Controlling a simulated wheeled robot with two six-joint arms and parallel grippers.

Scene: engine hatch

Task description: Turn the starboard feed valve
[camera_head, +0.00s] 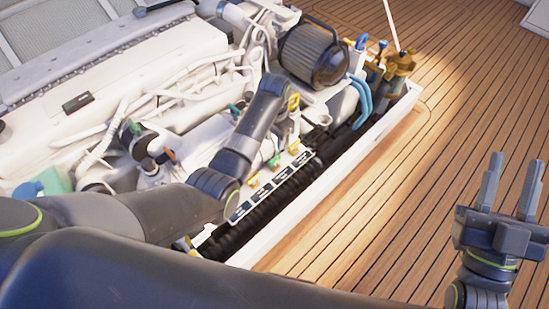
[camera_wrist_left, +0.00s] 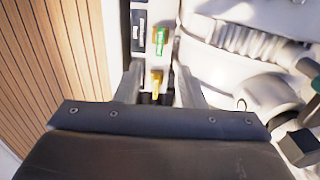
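A row of small valve handles stands along the labelled strip (camera_head: 238,211) at the engine bay's edge; the label text is too small to read. A yellow handle (camera_wrist_left: 157,82) lies between the fingers of my left gripper (camera_wrist_left: 159,88), with gaps on both sides. These fingers are open and point down at it. A green handle (camera_wrist_left: 160,42) stands just beyond, also visible in the head view (camera_head: 273,160). I cannot tell which handle is starboard feed. My right gripper (camera_head: 510,182) is open and empty over the deck.
Ribbed black hose (camera_head: 270,205) runs beside the strip, inside the white hatch rim (camera_head: 340,166). White pipes and a dark cylinder (camera_head: 314,52) crowd the engine. Blue hoses (camera_head: 361,97) and brass fittings (camera_head: 400,63) are at the far end. The wooden deck (camera_head: 440,130) is clear.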

